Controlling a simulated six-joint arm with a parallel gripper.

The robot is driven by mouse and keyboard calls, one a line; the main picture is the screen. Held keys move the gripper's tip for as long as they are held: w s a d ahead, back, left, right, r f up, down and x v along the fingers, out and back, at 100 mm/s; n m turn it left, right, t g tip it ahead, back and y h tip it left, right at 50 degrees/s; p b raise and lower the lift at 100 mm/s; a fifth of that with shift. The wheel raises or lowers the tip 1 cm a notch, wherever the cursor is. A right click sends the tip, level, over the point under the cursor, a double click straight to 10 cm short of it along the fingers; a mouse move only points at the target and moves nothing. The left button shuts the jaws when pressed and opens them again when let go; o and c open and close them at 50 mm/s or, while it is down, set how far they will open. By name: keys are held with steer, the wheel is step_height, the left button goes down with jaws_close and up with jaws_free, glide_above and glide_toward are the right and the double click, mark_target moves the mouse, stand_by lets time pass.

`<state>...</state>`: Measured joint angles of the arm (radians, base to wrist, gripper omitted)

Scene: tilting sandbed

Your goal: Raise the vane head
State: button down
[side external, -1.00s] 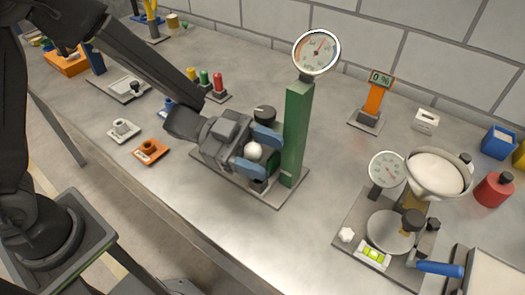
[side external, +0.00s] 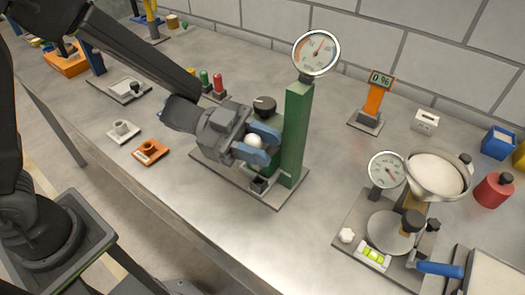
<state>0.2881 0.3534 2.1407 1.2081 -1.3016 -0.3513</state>
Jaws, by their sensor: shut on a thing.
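My gripper (side external: 262,142) is at the front of a green post (side external: 296,130) that stands on a grey base plate (side external: 277,196). Its blue fingers are shut on a white ball-shaped knob (side external: 254,141), which I take to be part of the vane head. The fingers and gripper body hide most of what the knob is attached to. A small dark block (side external: 260,184) on the plate shows below the gripper. A round dial gauge (side external: 317,52) tops the post. A black knob (side external: 264,106) on a green body sits behind my gripper.
An orange stand with a digital display (side external: 381,78) is at the back right. White (side external: 123,131) and orange (side external: 151,151) small blocks lie at the left.

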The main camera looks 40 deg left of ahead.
step_height(320, 180, up, 5)
steer(key=shift+f, duration=0.1)
steer(key=c, duration=0.8)
jaws_free()
steer(key=shift+c, duration=0.2)
steer(key=shift+o, duration=0.2)
steer(key=shift+f, duration=0.1)
steer(key=s+a, duration=0.2)
steer(key=a, duration=1.1)
steer(key=shift+a, duration=0.3)
steer(key=shift+s, duration=0.1)
